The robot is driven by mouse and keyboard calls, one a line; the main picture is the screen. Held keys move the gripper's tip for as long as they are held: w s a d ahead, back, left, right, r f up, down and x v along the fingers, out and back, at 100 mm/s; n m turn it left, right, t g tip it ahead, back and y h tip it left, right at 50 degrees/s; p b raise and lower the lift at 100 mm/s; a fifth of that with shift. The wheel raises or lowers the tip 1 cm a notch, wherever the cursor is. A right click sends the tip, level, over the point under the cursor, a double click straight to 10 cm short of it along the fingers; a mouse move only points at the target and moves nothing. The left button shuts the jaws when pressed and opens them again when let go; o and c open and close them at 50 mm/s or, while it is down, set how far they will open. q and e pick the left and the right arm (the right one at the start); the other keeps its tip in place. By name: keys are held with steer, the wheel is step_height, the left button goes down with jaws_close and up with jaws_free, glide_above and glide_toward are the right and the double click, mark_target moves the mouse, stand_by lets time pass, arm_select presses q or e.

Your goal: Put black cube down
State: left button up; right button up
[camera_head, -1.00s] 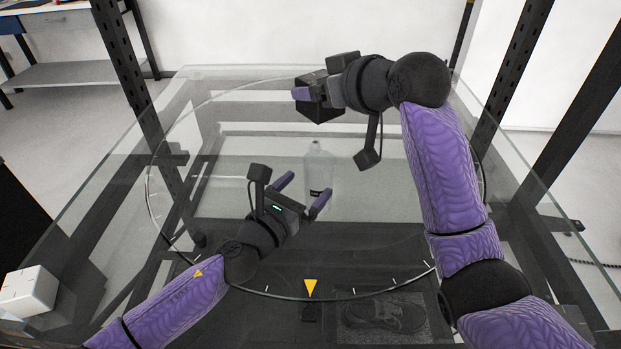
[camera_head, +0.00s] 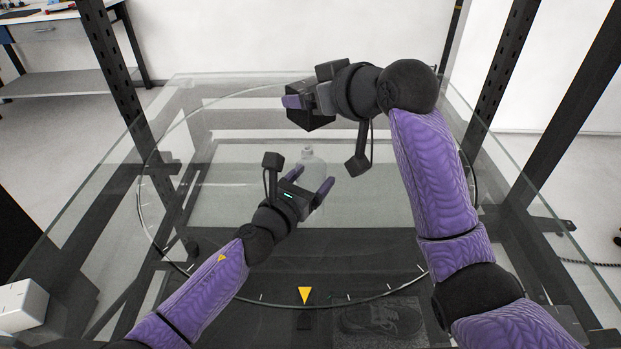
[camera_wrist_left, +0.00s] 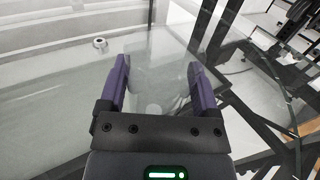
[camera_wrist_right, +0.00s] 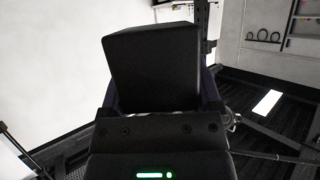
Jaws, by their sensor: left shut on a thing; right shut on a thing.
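The black cube (camera_head: 311,121) is in my right gripper (camera_head: 304,104), above the far part of the glass turntable (camera_head: 215,215). The right wrist view shows the cube (camera_wrist_right: 153,70) large between the fingers, hiding most of them. A clear bottle (camera_head: 307,160) stands on the glass near the middle. My left gripper (camera_head: 310,180) has its purple fingers on either side of the bottle and is shut on it. In the left wrist view the see-through bottle (camera_wrist_left: 155,75) shows faintly between the fingers. The height of the cube above the glass is hard to tell.
Dark frame posts (camera_head: 113,75) stand at both sides of the glass. A yellow triangle marker (camera_head: 305,295) sits at the turntable's near edge. A white box (camera_head: 20,305) is at the near left. The left part of the glass is clear.

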mark_target(311, 166)
arm_select(q)
jaws_close()
arm_select(e)
steer(key=shift+r+n+g+y, duration=0.4)
steer(key=shift+n+g+y, duration=0.1)
steer(key=shift+n, duration=0.1)
steer(key=shift+f, duration=0.1)
steer(key=shift+n+y, duration=0.3)
step_height(311, 166, down, 10)
steer(key=shift+r, duration=0.2)
